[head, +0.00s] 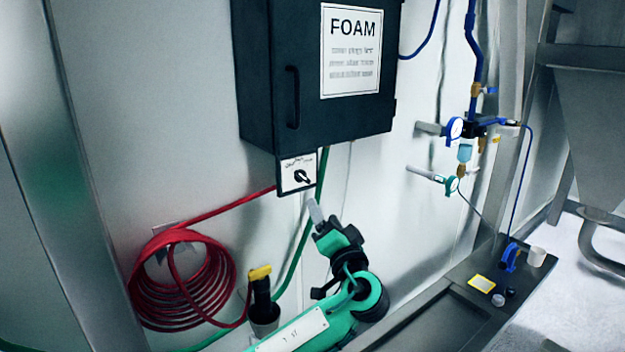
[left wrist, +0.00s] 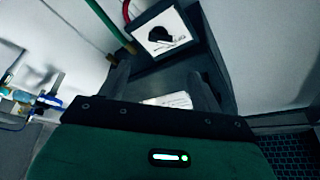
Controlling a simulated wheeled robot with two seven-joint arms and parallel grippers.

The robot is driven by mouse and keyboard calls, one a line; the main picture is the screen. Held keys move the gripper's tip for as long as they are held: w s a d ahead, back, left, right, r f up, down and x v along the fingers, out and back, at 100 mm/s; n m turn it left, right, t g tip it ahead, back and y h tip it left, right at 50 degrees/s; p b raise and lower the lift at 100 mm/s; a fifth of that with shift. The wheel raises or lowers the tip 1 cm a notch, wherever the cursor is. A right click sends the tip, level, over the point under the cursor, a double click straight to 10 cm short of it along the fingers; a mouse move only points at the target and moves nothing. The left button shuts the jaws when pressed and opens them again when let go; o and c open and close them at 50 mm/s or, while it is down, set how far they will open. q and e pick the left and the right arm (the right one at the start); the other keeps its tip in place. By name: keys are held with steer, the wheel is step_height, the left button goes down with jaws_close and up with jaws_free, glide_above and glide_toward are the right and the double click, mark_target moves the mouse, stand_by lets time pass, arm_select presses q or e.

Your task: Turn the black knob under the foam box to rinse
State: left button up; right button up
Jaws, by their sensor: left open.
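The black knob (head: 302,176) sits on a small white plate (head: 289,182) under the dark foam box (head: 262,85). In the left wrist view the knob (left wrist: 159,34) shows on its plate near the top, beyond the fingers. The plate's lettering is too small to read, so I cannot tell which setting the knob points to. My left gripper (head: 316,214) is just below and slightly right of the plate, apart from the knob. Its fingers stand apart with nothing between them in the left wrist view (left wrist: 160,82). My right gripper is out of view.
A red hose coil (head: 182,285) hangs on the wall at left, its line running up towards the plate. A green hose (head: 305,235) passes close behind my left gripper. Blue piping with a gauge (head: 455,128) is at right, above a dark bench (head: 440,322) with small items.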

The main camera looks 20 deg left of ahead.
mark_target(305, 178)
arm_select(q)
steer(key=p+x, duration=0.6)
steer(key=x, duration=0.4)
steer(key=shift+w+a+r, duration=0.25)
steer(key=shift+w+a+p, duration=0.3)
steer(key=shift+w+a, duration=0.15)
steer(key=shift+w, duration=0.2)
steer(key=c, duration=1)
steer(key=shift+f, duration=0.1)
